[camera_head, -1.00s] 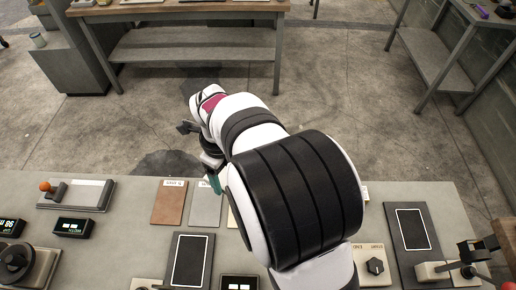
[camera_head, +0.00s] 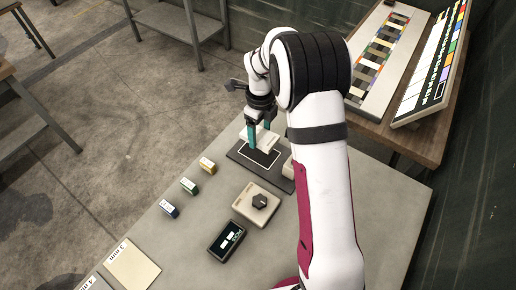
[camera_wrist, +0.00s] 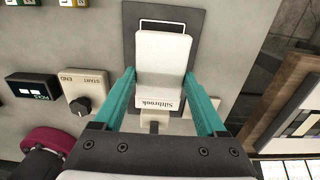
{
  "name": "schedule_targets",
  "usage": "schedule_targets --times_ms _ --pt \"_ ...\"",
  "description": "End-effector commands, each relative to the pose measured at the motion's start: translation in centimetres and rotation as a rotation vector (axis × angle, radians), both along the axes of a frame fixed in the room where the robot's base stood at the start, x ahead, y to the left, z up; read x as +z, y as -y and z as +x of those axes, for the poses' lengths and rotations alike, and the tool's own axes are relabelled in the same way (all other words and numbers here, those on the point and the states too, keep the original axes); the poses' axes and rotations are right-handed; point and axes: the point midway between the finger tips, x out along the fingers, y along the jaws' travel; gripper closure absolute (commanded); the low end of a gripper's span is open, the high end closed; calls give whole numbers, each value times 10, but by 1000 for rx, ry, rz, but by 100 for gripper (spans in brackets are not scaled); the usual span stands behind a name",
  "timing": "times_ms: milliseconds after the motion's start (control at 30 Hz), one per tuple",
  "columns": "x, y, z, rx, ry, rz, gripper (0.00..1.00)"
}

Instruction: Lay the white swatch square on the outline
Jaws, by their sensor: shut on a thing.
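The white swatch (camera_wrist: 160,55) is between the teal fingers of my gripper (camera_wrist: 160,78), which is shut on it. It has a lettered band along its near edge. The white outline (camera_wrist: 162,22) is on a dark board (camera_wrist: 131,18); the swatch hides most of it in the wrist view, with its far end showing beyond. In the head view, the swatch (camera_head: 268,141) is at my gripper (camera_head: 259,136), beside the far part of the outline (camera_head: 258,158) on the board (camera_head: 240,156). I cannot tell whether the swatch touches the board.
A dial box (camera_head: 257,203) and a small dark display (camera_head: 227,240) stand on the table near the board. Several small coloured blocks (camera_head: 189,186) are to the left. A side bench at right holds colour charts (camera_head: 380,55). Bare table lies around the display.

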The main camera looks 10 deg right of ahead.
Motion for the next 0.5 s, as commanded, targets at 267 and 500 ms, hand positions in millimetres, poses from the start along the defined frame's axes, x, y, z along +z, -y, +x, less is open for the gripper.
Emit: schedule_targets --times_ms 267,500 --pt "-48 -1 0 1 -2 -1 91" --pt "-66 -1 0 2 1 0 91"
